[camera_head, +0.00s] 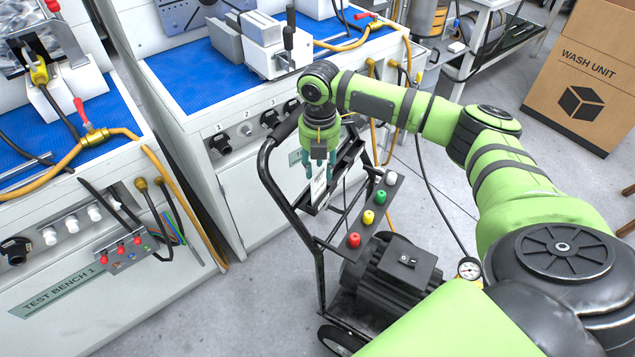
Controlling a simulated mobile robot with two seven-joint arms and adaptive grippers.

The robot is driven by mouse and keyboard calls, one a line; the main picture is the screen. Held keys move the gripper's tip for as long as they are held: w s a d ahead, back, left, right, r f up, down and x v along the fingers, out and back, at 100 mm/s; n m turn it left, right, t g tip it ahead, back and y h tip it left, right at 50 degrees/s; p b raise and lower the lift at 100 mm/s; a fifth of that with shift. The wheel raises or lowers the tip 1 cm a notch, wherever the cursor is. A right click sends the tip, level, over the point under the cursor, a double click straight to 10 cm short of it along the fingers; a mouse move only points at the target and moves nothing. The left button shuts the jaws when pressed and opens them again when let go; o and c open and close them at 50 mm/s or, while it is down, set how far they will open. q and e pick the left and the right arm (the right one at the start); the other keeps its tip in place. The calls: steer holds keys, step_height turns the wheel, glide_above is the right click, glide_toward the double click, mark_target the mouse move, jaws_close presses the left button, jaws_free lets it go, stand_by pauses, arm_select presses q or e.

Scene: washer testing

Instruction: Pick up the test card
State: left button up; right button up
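The test card appears to be a narrow white card with dark markings (318,188), standing tilted in a dark holder at the top of the black trolley. My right gripper (320,173) points down directly above the card. Its two teal fingers look spread apart, with the card's upper end between or just behind them. I cannot tell whether they touch it. The lower part of the card is partly hidden by the holder. My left gripper is out of view.
The trolley's black handle (267,175) rises left of the gripper. Test benches with cables (70,281) are left and behind. A carton (588,75) stands far right.

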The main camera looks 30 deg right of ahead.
mark_target(319, 187)
steer(key=f, duration=0.3)
steer(key=shift+s+a+f, duration=0.1)
steer(key=shift+a+f, duration=0.1)
steer(key=shift+f, duration=0.4)
jaws_close()
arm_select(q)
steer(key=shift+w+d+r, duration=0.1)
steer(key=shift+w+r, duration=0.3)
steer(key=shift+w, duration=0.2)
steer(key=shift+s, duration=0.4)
arm_select(e)
steer(key=shift+r, duration=0.1)
